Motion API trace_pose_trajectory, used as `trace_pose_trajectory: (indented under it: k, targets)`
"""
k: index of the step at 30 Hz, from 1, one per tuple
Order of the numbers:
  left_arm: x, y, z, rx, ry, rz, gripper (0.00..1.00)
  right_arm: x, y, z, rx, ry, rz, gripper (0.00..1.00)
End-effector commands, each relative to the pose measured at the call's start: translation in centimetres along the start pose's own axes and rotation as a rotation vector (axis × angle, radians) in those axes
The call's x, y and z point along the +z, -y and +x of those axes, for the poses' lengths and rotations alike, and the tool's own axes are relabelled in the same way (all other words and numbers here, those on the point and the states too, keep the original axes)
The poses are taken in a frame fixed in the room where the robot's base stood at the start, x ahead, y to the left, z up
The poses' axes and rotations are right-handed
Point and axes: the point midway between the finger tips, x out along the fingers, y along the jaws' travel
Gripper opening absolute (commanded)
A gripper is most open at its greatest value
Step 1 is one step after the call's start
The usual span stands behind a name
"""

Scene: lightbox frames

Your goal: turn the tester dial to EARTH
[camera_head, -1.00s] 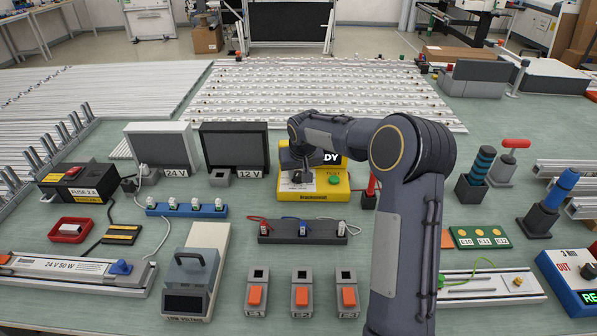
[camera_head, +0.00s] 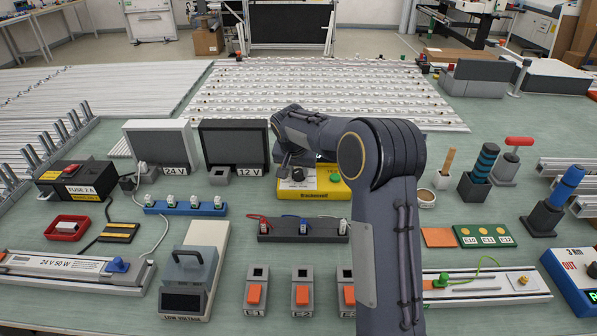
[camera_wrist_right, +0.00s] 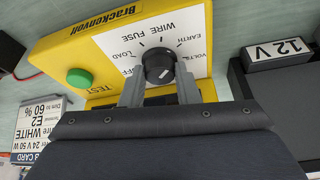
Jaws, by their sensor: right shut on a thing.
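The yellow tester (camera_head: 325,192) stands in the middle of the bench, partly covered by my right arm. In the right wrist view the tester (camera_wrist_right: 60,57) shows upside down, with its black dial (camera_wrist_right: 158,62) on a white face. Labels OFF, LOAD, FUSE, WIRE, EARTH and VOLTS ring the dial. My right gripper (camera_wrist_right: 160,83) is shut on the dial, one finger on each side. In the head view the right gripper (camera_head: 292,170) is over the tester and the dial is hidden. A pale mark shows on the knob, but I cannot tell its label. My left gripper is out of view.
A green TEST button (camera_wrist_right: 79,78) is beside the dial. The 12 V box (camera_head: 233,147) stands close left of the tester. A grey strip with plugs (camera_head: 270,232) lies in front. A card (camera_wrist_right: 38,127) is near the tester's edge.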

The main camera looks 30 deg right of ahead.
Motion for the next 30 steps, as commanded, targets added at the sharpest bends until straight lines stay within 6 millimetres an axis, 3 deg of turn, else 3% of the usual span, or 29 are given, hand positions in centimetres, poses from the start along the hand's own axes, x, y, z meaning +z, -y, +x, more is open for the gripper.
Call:
trace_pose_trajectory:
  k: [12,29,30]
  targets:
    - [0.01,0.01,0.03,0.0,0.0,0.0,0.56,-0.01,0.19,-0.04,0.083,0.0,0.199,0.06]
    - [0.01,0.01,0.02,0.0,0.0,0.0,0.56,-0.03,0.18,-0.01,0.096,0.001,0.235,0.06]
    - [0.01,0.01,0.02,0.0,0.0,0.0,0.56,-0.02,0.18,-0.01,0.096,0.001,0.235,0.3]
